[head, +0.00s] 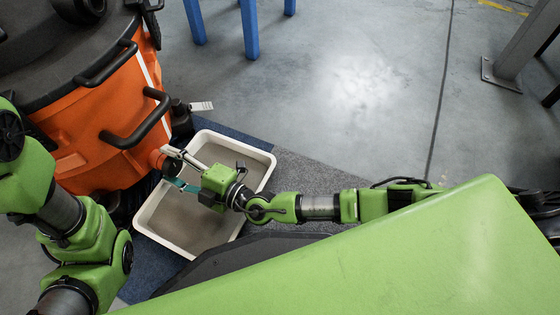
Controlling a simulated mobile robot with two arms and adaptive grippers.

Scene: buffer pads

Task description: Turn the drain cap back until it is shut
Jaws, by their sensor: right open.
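The orange drum-shaped machine (105,150) stands at the upper left with black handles on its side. A short round orange-red outlet (157,160), which looks like the drain cap, sticks out low on its side, facing right. My right gripper (170,167) comes in from the right and is open, with one pale finger and one teal finger. Its fingertips are at the outlet, one above and one below it in the picture; I cannot tell whether they touch it. My left arm is at the left edge, and its gripper is not visible.
A white-rimmed tray (258,152) lies on the floor under my right gripper, beside the machine. A grey and blue mat (300,175) lies beneath it. Blue legs (249,30) stand at the top and a grey post (520,45) at the upper right. The concrete floor between is clear.

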